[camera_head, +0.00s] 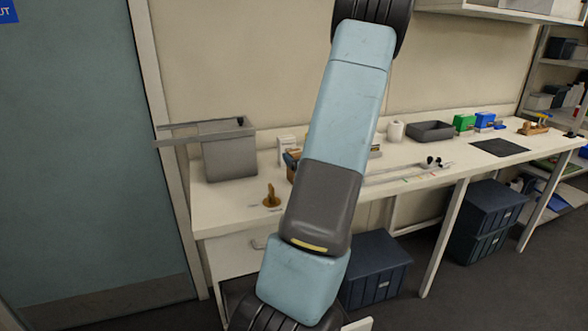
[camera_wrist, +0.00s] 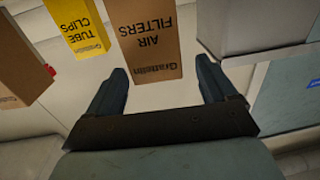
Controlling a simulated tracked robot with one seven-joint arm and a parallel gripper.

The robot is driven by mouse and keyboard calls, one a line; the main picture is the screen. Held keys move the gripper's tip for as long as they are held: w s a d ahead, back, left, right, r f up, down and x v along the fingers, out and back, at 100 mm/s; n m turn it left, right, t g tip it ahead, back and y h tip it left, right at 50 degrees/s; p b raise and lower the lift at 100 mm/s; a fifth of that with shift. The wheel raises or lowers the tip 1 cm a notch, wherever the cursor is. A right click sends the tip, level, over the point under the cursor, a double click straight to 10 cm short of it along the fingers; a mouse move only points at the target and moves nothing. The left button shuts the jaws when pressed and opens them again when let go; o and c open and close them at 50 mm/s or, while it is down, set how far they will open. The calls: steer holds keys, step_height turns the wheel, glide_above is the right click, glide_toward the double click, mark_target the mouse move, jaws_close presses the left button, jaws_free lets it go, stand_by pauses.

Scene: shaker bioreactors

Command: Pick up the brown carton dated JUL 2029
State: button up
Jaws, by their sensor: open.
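A brown carton (camera_wrist: 146,42) labelled AIR FILTERS stands between and just beyond the fingertips of my gripper (camera_wrist: 162,72) in the wrist view, its print upside down. My gripper is open with nothing held. A second brown carton (camera_wrist: 20,62) is at the far left of the wrist view, partly cut off by the frame. I can read no JUL 2029 date on either carton. In the head view my arm hides most of this spot, and my gripper is not seen there.
A yellow TUBE CLIPS carton (camera_wrist: 77,27) stands left of the AIR FILTERS carton. A grey bin (camera_head: 229,155) is at the bench's left end; a grey box-like wall (camera_wrist: 245,25) is close right of my gripper. A brown stand (camera_head: 271,197) is near the bench's front edge.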

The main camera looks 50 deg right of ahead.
mark_target(293, 150)
steer(key=shift+f+x, duration=0.1)
steer(key=shift+x, duration=1.25)
steer(key=shift+f+x, duration=0.15)
steer(key=shift+x, duration=1.2)
steer(key=shift+c, duration=0.4)
steer(key=c, duration=1.4)
